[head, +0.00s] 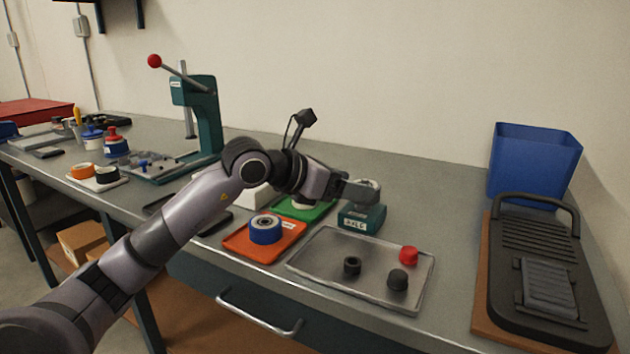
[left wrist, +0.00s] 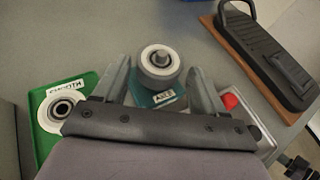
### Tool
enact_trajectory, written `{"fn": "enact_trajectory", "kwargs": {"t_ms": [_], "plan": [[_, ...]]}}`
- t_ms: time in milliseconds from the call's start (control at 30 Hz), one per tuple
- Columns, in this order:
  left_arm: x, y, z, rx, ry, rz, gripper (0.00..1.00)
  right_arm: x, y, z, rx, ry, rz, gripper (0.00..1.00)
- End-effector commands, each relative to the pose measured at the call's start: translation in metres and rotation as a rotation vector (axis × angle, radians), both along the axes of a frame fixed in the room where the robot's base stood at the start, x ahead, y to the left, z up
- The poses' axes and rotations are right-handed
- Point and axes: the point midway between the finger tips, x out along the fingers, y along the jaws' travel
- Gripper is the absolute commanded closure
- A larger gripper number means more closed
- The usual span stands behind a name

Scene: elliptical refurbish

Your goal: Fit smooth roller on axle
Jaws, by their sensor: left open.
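The teal axle stand (head: 362,217), labelled AXLE, stands behind the metal tray. My left gripper (head: 362,190) is over its top with its fingers open. In the left wrist view, a round piece with a white rim and grey metal centre (left wrist: 160,60) sits on the stand (left wrist: 158,98), between the open fingers (left wrist: 161,75). I cannot tell whether the fingers touch it. Another white roller (left wrist: 62,110) with a dark centre lies on the green tray (left wrist: 47,143), labelled SMOOTH. In the head view the arm partly hides the green tray (head: 318,211). My right gripper is not in view.
An orange tray (head: 235,243) holds a blue roller (head: 266,229). A metal tray (head: 330,283) holds a red cap (head: 409,255) and two dark pieces. A blue bin (head: 533,165) and a black hinged device (head: 540,250) stand right. A teal press (head: 203,110) stands left.

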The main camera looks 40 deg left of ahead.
Motion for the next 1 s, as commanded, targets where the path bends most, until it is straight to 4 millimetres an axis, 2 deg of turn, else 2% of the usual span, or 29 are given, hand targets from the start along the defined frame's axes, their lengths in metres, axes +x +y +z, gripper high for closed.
{"fn": "enact_trajectory", "kwargs": {"t_ms": [400, 700, 1000], "plan": [[-0.030, 0.011, 0.010, 0.000, -0.001, 0.002, 0.29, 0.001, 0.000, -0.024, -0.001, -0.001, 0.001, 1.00], [-0.051, 0.018, 0.019, 0.001, -0.001, 0.001, 0.29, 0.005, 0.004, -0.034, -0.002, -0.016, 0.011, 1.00], [-0.069, 0.023, 0.028, 0.000, -0.001, 0.001, 0.29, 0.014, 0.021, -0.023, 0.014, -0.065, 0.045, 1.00]]}}
